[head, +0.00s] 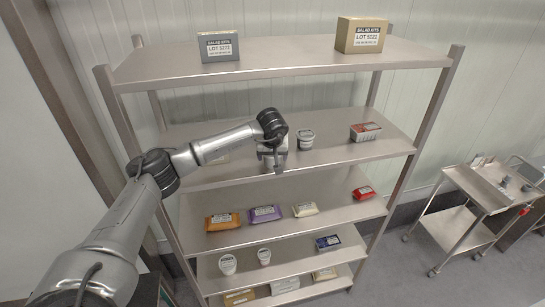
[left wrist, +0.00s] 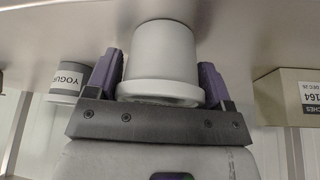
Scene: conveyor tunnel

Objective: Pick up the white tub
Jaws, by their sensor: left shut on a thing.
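The white tub (left wrist: 165,55) sits between the two purple-grey fingers of my left gripper (head: 272,160) in the left wrist view, with a finger on each side. The gripper is shut on it. In the head view, the gripper is at the second shelf from the top, and my arm and gripper hide most of the tub. I cannot tell whether the tub touches the shelf or is just clear of it. My right gripper is not in view.
A yogurt tub (head: 305,139) stands close to the right of my gripper, also seen in the left wrist view (left wrist: 68,82). A labelled box (left wrist: 288,97) is on the other side. A red-grey box (head: 365,131) stands further right. Shelves (head: 160,75) lie above and below.

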